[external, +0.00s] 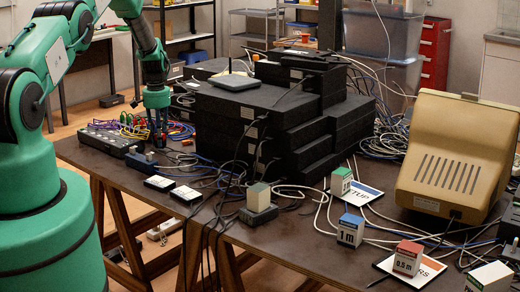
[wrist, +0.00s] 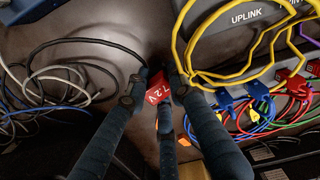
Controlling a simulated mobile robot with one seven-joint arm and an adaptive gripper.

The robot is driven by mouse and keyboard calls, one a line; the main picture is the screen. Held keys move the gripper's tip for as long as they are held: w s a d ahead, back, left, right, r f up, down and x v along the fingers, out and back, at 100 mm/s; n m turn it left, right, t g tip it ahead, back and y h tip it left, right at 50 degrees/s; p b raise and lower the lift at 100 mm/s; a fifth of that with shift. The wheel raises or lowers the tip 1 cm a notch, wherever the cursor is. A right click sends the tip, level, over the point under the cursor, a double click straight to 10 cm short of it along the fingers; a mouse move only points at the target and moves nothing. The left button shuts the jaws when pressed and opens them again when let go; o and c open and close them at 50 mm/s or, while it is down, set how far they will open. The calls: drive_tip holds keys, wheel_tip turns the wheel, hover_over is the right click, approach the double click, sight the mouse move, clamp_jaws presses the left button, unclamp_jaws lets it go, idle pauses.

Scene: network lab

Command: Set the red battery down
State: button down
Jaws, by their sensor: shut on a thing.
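The red battery (wrist: 157,91), marked with white figures that look like "7.2V", shows in the middle of the wrist view between the dark fingers of my gripper (wrist: 156,88). The fingers are shut on it and cover parts of its sides. In the external view my gripper (external: 158,132) points down over the table's far left part, beside the colourful cables. The battery cannot be made out there. The gap between the battery and the surface below is hard to judge.
A panel marked UPLINK (wrist: 245,16) with yellow cables lies right of the gripper, with blue and red plugs (wrist: 258,92) below. Loose cables (wrist: 65,85) lie left. A stack of black equipment (external: 265,110) stands to the right.

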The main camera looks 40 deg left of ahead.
drive_tip(key=shift+f, duration=0.35)
drive_tip(key=shift+f, duration=0.15)
drive_tip(key=c, duration=1.5)
unclamp_jaws()
drive_tip(key=shift+r+p, duration=0.35)
drive_tip(key=shift+r, duration=5.8)
drive_tip(key=shift+r, duration=0.1)
